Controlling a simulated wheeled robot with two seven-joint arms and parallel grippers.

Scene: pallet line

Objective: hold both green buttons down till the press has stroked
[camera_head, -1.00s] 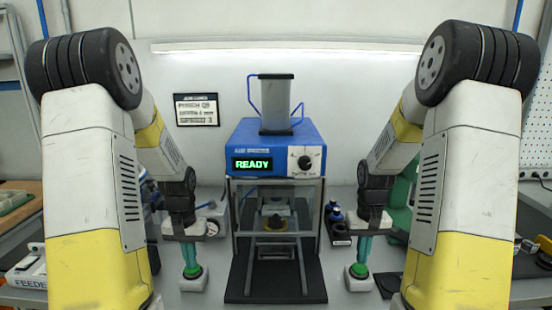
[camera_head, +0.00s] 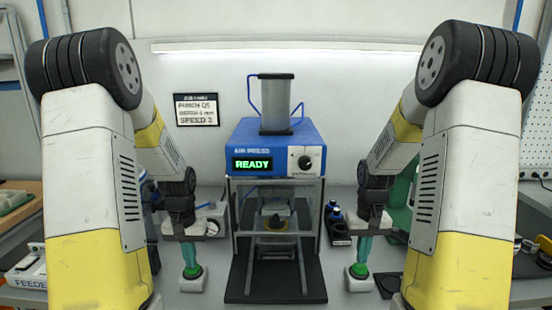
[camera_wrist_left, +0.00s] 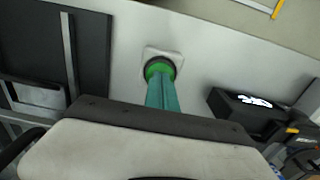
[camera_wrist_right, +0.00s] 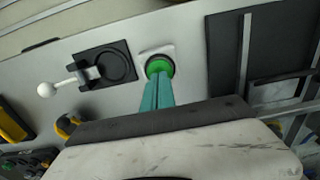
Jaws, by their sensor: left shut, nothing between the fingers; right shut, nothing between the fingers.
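The left green button (camera_head: 193,271) sits on a white box left of the press. My left gripper (camera_head: 191,262) is shut, its teal fingers pointing down with the tips at the button top; it also shows in the left wrist view (camera_wrist_left: 160,80). The right green button (camera_head: 359,270) sits on a white box right of the press. My right gripper (camera_head: 362,261) is shut, its tips at that button in the right wrist view (camera_wrist_right: 157,78). I cannot tell whether either button is pushed down. The blue press (camera_head: 276,147) shows READY on its display (camera_head: 252,164).
A clear guard frame with a dark base plate (camera_head: 275,290) stands between the buttons. Dark bottles (camera_head: 336,221) stand right of the press. A black plate with a white-knobbed lever (camera_wrist_right: 103,64) lies beside the right button. A feeder box (camera_head: 25,275) is at far left.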

